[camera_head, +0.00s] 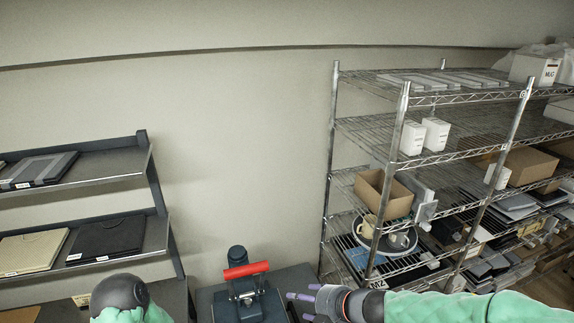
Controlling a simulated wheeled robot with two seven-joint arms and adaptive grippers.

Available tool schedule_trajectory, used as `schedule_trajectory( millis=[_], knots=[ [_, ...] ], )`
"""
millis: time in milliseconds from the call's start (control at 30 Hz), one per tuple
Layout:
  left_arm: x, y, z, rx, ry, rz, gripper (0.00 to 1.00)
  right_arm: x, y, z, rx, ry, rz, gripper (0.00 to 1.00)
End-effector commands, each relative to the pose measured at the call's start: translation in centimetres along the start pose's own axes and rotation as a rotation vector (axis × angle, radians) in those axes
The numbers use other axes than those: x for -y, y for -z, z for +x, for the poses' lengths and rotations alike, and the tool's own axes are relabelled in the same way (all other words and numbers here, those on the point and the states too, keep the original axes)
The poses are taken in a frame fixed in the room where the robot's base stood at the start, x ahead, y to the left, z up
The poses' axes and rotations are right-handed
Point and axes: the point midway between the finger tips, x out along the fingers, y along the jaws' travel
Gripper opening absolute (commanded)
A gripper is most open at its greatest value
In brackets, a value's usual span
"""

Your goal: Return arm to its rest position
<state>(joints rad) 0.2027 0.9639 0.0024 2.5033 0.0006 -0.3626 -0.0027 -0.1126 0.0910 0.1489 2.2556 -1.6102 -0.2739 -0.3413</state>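A dark mug press (240,298) with a red handle bar (246,270) stands at the bottom middle. My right arm comes in from the right, and my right gripper (297,306) is just right of the press. Its purple fingers are spread apart, with nothing visible between them. Whether they touch the press's side cannot be told. My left arm shows only as a dark rounded joint and green sleeve at the lower left; its gripper is out of view. A cream mug (367,227) sits in a blue-rimmed round tray (384,249) on the wire rack.
A wire rack (405,95) with boxes, including an open cardboard box (384,194), fills the right side. A dark shelf unit (160,190) with flat binders stands at the left. The wall between them is bare. The press stands on a dark surface (296,275).

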Motion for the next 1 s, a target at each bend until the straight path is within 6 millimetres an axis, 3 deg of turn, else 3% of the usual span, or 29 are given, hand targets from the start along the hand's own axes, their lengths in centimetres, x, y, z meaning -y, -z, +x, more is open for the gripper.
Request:
schedule_trajectory(
  millis=[367, 567, 767, 1000],
  knots=[
    [1.1, 0.2, 3.0, -0.001, 0.000, 0.000, 0.54, 5.7, -1.7, 4.2, -0.002, 0.047, 0.232, 0.70],
    [1.9, 0.2, 5.4, 0.001, 0.000, 0.000, 0.54, 10.3, -3.1, 7.4, 0.009, 0.084, 0.433, 0.70],
    [3.4, 0.4, 9.5, 0.000, 0.000, 0.000, 0.54, 18.5, -5.3, 12.4, 0.051, 0.145, 0.761, 0.70],
    [5.4, 0.6, 15.1, 0.000, 0.000, 0.000, 0.54, 31.1, -8.1, 18.5, 0.175, 0.224, 1.250, 0.70]
  ],
)
